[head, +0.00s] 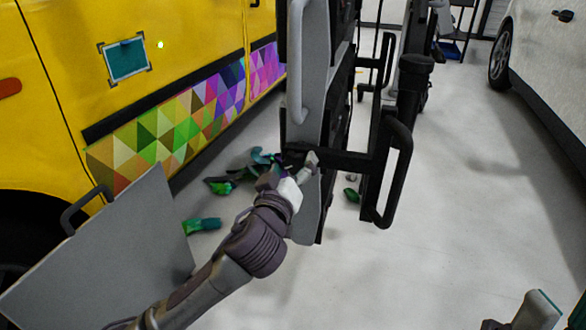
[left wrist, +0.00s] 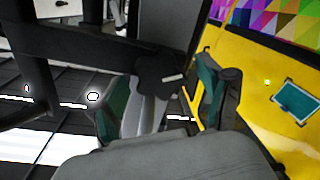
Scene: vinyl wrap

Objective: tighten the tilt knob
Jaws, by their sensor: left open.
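The tilt knob (left wrist: 162,80) appears in the left wrist view as a dark rounded knob with a pale bar, at the end of a black arm. My left gripper (left wrist: 163,100) is open, with its green-padded fingers to either side of the knob; I cannot tell whether they touch it. In the head view my left gripper (head: 302,176) is at the black crossbar of the upright stand (head: 325,160), where the knob itself is not clear. Part of what looks like my right gripper (head: 560,308) is cut off at the lower right corner.
A yellow van (head: 130,80) with a colourful triangle wrap stands at the left. A grey panel (head: 110,255) leans in front of it. Green and purple scraps (head: 203,225) lie on the floor.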

